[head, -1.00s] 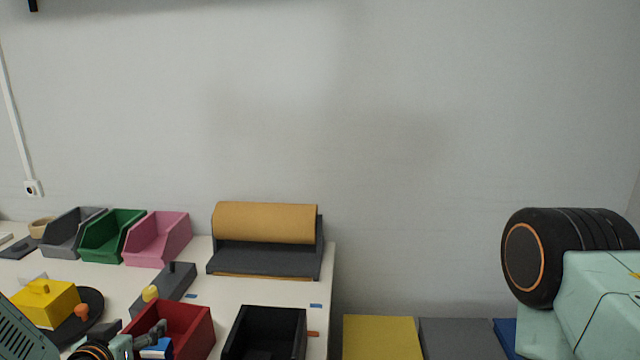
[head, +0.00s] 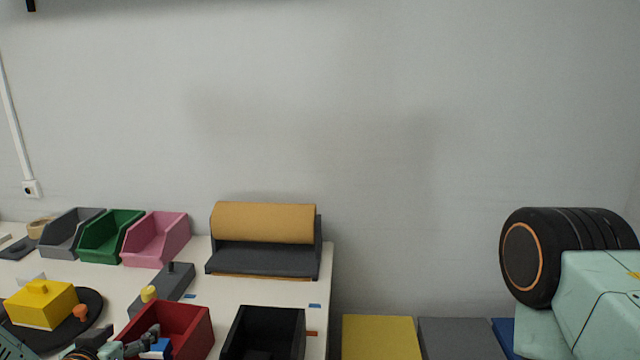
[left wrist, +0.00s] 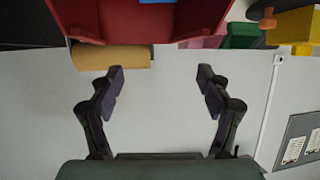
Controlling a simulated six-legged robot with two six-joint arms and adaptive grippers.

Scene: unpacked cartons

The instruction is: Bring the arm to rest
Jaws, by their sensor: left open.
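My left gripper (left wrist: 160,78) is open in the left wrist view, with nothing between its two dark fingers. In the head view, part of my left arm and gripper shows at the lower left, in front of the red bin (head: 190,325); its fingertips are hard to make out there. In the left wrist view the red bin (left wrist: 140,22) fills the top, beyond the fingertips. A small blue and white piece (head: 157,348) shows at the red bin's front. The large mint and black parts at the right of the head view are mine. My right gripper is not in view.
The white table (head: 255,293) carries a yellow lidded box (head: 40,308) on a dark round plate, grey, green and pink bins (head: 157,240), a brown roll (head: 263,222) and a black bin (head: 262,335). Yellow and grey surfaces (head: 380,338) lie right of the table.

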